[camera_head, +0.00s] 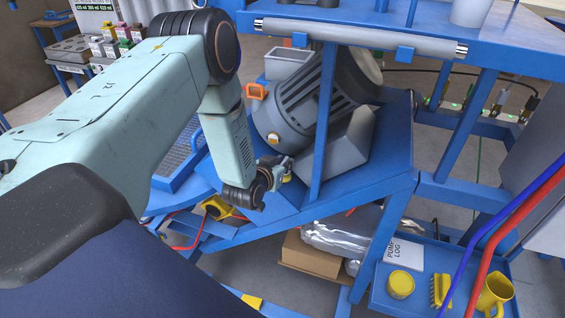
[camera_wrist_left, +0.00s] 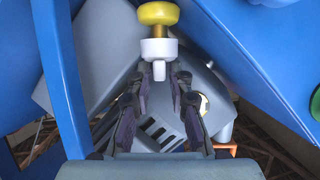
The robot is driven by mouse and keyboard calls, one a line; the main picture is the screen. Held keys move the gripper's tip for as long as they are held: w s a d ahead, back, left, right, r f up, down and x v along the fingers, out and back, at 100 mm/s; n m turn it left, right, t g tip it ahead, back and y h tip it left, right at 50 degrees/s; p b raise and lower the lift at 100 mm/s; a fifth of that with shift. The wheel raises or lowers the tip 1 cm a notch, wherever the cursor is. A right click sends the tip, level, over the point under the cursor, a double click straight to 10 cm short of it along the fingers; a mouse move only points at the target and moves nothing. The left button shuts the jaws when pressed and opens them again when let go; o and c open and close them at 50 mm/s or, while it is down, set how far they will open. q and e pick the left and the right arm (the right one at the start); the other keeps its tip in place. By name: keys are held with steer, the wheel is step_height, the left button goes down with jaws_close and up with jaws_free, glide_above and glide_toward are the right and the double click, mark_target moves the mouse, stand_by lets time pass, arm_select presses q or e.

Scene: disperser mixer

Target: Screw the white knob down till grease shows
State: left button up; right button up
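In the left wrist view the white knob (camera_wrist_left: 159,50) sits just beyond my left fingertips. A brass stem (camera_wrist_left: 159,31) joins it to a round yellow cap (camera_wrist_left: 158,14), and a short pale stub (camera_wrist_left: 159,70) points from it toward my palm. My left gripper (camera_wrist_left: 159,82) is open, one finger on each side of the stub, with a gap between the fingers. Whether a tip touches the knob I cannot tell. In the head view the left gripper (camera_head: 284,166) is beside the grey motor, and a small yellow part (camera_head: 287,178) shows at its tips. No grease is visible. My right gripper is not in view.
A large grey finned motor (camera_head: 305,105) sits on a blue frame (camera_head: 385,165), with a blue post (camera_head: 323,125) in front. A blue shelf (camera_head: 440,290) at lower right holds a yellow jar (camera_head: 400,284), a brush (camera_head: 440,290), a yellow mug (camera_head: 494,293) and a pump log (camera_head: 404,252).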

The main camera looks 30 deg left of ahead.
arm_select(q)
steer(key=shift+o, duration=1)
steer(key=v, duration=1.2)
